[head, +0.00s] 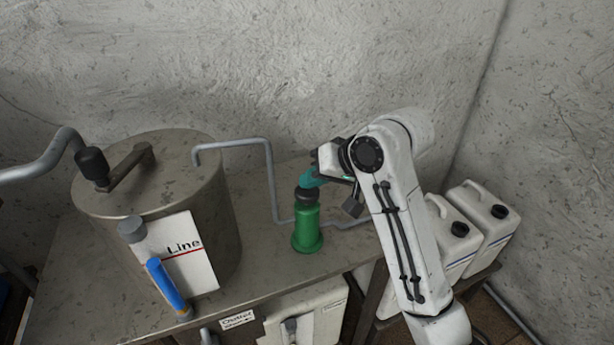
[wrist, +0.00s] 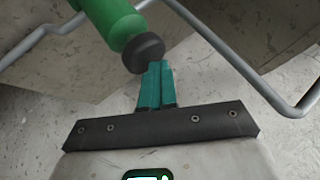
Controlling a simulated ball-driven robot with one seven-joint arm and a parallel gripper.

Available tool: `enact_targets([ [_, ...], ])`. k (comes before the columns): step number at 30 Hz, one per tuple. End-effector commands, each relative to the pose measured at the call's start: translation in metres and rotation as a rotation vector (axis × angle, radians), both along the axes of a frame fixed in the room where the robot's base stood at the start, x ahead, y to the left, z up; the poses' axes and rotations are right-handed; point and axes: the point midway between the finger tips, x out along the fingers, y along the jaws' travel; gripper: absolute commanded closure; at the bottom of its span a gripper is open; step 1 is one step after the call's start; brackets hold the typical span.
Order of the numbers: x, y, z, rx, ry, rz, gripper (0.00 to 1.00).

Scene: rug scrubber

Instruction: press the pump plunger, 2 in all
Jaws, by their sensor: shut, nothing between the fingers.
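The pump is an upright green cylinder (head: 306,230) with a wider foot, standing on the metal bench. A black plunger knob (head: 306,196) caps it. The wrist view also shows the green body (wrist: 110,18) and the black knob (wrist: 143,53). My gripper (head: 304,184) has teal fingers, shut and empty, with the tips right at the top of the knob. In the wrist view the closed fingertips (wrist: 159,64) sit against the knob's edge in the picture. I cannot tell whether they touch it. The plunger stem is not clearly visible.
A large metal tank (head: 225,225) with a lidded top and crank stands left of the pump. A white "Line" card (head: 180,255) and a blue tube (head: 168,287) are at its front. A grey pipe (head: 271,180) runs behind the pump. White jugs (head: 490,215) stand at right.

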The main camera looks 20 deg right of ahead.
Motion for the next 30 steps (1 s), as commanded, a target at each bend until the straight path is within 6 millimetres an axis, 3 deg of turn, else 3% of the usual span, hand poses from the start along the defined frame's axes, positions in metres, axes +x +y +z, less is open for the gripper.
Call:
enact_targets([
  [30,0.000,0.000,0.045,0.001,0.001,0.000,1.00],
])
